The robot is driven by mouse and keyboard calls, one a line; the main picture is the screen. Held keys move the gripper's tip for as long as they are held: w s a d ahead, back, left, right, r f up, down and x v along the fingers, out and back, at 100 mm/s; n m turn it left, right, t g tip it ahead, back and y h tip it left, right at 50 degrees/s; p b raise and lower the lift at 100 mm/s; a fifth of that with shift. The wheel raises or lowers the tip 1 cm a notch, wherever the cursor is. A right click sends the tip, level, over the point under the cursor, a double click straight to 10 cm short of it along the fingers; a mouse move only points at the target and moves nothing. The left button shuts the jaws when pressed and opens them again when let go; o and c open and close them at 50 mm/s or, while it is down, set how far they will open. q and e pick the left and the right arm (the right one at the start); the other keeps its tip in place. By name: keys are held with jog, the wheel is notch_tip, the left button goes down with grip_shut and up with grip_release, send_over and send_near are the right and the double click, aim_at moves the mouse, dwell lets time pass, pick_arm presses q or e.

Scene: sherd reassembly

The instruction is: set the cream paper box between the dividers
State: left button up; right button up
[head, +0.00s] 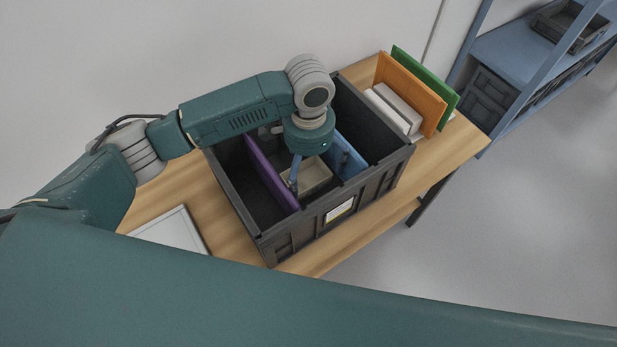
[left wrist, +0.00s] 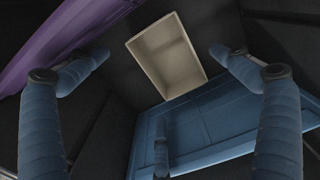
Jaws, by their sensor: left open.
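The cream paper box (head: 319,177) is a shallow, open-topped box. It sits low in the dark crate (head: 374,192), between the purple divider (head: 268,172) and the blue divider (head: 349,153). In the left wrist view the box (left wrist: 168,52) lies on the dark floor, slightly turned, between the purple divider (left wrist: 60,42) and the blue divider (left wrist: 197,122). My left gripper (left wrist: 160,54) is open above the box, its fingertips apart on either side of it and not visibly touching it. In the head view the wrist hides part of the box. My right gripper is out of view.
The crate stands on a wooden table (head: 440,157). An orange panel (head: 409,90), a green panel (head: 425,75) and white pieces (head: 396,107) stand just right of the crate. A white flat tray (head: 172,232) lies at left. A blue shelf (head: 520,55) stands at the back right.

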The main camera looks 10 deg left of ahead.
pick_arm(q)
notch_tip(320, 180, up, 6)
dwell(0.5)
